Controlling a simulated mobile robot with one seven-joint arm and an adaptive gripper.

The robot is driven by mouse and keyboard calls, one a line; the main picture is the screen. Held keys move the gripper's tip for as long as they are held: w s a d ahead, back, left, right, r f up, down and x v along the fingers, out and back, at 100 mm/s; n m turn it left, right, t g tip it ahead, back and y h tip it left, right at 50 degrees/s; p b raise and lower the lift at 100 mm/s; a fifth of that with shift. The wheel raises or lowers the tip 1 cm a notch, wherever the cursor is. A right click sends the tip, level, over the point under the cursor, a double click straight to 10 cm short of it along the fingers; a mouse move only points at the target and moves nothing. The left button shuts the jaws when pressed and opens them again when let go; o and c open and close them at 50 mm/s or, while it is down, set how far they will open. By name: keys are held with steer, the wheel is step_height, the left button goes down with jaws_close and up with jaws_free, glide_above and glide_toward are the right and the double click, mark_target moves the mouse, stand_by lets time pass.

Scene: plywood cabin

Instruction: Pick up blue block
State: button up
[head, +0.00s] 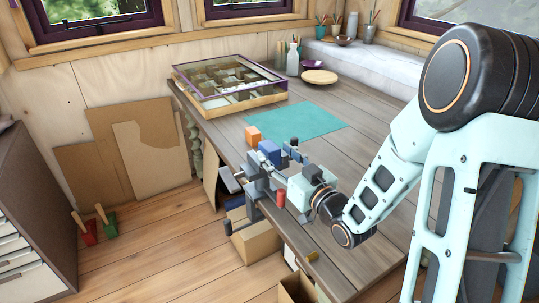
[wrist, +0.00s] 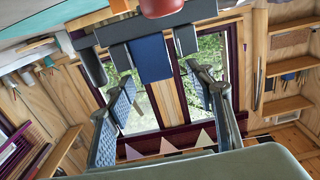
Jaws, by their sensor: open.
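The blue block (head: 268,150) is near the front-left edge of the wooden table, beside grey vise-like parts. In the wrist view the blue block (wrist: 152,58) shows upper centre, against a grey bar and between darker grey pieces. My gripper (wrist: 161,77) is open, with one finger on each side of the picture and the block in line with the gap between them. In the head view my gripper (head: 283,168) is close to the block, on its near right side. Its fingers partly overlap the grey parts there, and I cannot tell the exact distance.
An orange block (head: 254,135) sits just behind the blue one, near a teal mat (head: 296,122). A red cylinder (head: 281,198) is close to my gripper. A glass-topped case (head: 230,82) stands at the back left. The table's middle right is clear.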

mark_target(269, 145)
steer(key=x, duration=0.4)
steer(key=shift+w+a, duration=0.1)
steer(key=shift+w, duration=0.25)
steer(key=shift+r, duration=0.1)
steer(key=c, duration=1.3)
